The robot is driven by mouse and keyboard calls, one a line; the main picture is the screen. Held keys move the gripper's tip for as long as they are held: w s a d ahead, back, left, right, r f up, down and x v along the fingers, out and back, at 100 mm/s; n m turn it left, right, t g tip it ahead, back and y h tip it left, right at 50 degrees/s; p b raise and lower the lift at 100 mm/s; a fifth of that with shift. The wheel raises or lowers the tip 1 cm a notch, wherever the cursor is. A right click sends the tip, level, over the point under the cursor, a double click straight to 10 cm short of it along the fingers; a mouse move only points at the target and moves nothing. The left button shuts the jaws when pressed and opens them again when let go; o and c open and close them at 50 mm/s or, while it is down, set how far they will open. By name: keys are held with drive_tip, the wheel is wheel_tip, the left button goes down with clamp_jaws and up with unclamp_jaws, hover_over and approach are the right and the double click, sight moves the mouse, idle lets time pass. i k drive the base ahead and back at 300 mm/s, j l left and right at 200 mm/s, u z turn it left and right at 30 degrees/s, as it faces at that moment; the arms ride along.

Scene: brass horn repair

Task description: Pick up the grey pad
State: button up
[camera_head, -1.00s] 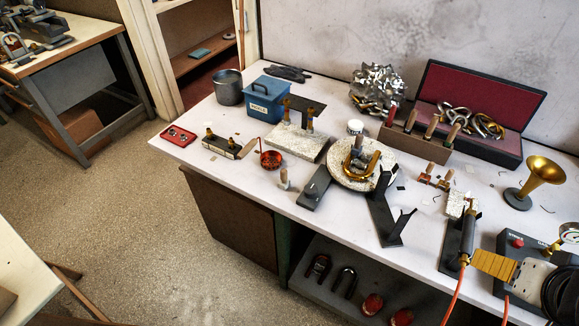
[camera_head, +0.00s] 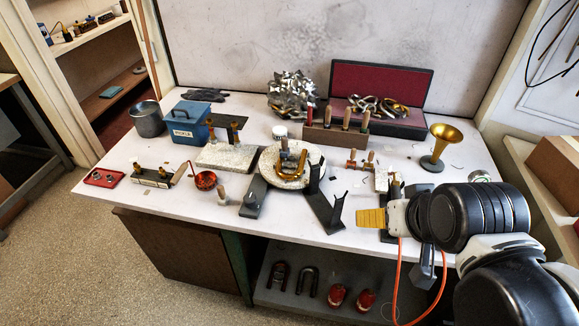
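I cannot tell for sure which thing is the grey pad. Flat grey candidates are a pale speckled slab (camera_head: 215,158) left of centre on the bench, a dark sheet (camera_head: 232,121) behind it, and a dark grey bar-shaped plate (camera_head: 251,204) at the front. A round speckled disc (camera_head: 309,178) carries a curved brass tube. My gripper (camera_head: 361,219), with yellow ribbed fingers, is over the front right of the bench, right of the plate and slab and apart from them. It is seen side-on, so its opening is hidden.
A black angled stand (camera_head: 325,211) is close left of my gripper. A brass horn bell (camera_head: 440,147) stands behind my arm. The workbench (camera_head: 100,205) also holds a blue box (camera_head: 188,130), a grey pot (camera_head: 147,119) and a red-lined case (camera_head: 380,82). An orange hose (camera_head: 397,265) hangs in front.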

sight(285, 151)
drive_tip(key=i+j+z, duration=0.1)
drive_tip(key=j+z, duration=0.25)
drive_tip(key=j, duration=0.55)
drive_tip(key=j+z, duration=0.3)
drive_tip(key=j, duration=0.65)
drive_tip(key=j+z, duration=0.35)
drive_tip(key=j, duration=0.6)
drive_tip(key=k, duration=0.05)
